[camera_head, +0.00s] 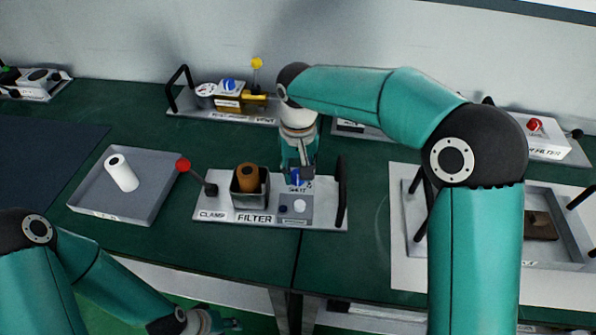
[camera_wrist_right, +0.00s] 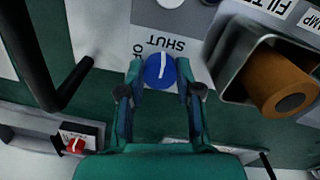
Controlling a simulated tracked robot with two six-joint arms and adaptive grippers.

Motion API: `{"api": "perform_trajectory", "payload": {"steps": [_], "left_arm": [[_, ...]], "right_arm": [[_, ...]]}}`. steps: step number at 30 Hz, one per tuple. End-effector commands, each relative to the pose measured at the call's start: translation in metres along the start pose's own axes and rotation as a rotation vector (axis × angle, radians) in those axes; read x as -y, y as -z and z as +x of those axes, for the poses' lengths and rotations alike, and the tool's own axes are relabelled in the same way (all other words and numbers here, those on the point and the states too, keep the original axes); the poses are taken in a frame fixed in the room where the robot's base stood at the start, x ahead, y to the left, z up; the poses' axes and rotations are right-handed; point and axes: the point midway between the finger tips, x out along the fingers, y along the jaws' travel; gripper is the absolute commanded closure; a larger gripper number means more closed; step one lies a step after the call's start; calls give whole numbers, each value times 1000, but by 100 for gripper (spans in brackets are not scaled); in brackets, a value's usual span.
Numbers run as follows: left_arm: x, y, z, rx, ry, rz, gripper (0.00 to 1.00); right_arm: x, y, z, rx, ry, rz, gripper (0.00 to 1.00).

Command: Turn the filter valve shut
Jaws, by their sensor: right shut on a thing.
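The filter valve is a blue round knob (camera_head: 297,178) with a white line, on the FILTER module's plate (camera_head: 220,205). In the right wrist view the knob (camera_wrist_right: 159,71) sits between the two fingertips of my right gripper (camera_wrist_right: 160,74), which is shut on it. Its white line is nearly upright in that view, pointing roughly toward the upside-down SHUT label (camera_wrist_right: 165,43). Another label beside it is mostly hidden by a finger. In the head view my right gripper (camera_head: 299,172) partly covers the knob. My left gripper (camera_head: 218,323) is low at the left, small and unclear.
The FILTER module holds a brown cylinder (camera_head: 247,176) in a metal cup, a red-ended clamp lever (camera_head: 183,165) and a black handle (camera_head: 342,190). A grey tray (camera_head: 150,205) with a white roll (camera_head: 122,172) stands left. Other modules line the back and right.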

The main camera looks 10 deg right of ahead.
Motion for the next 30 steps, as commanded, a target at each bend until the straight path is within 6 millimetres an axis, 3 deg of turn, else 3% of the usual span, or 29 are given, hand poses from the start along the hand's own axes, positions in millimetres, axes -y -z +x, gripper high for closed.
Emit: {"api": "perform_trajectory", "payload": {"steps": [20,21,25,30], "left_arm": [[0,0,1,0,0,0,60],[0,0,1,0,0,0,60],[0,0,1,0,0,0,60],[0,0,1,0,0,0,60]], "right_arm": [[0,0,-1,-2,0,68,100],[0,0,-1,-2,0,68,59],[0,0,-1,-1,0,67,40],[0,0,0,-1,0,66,40]]}}
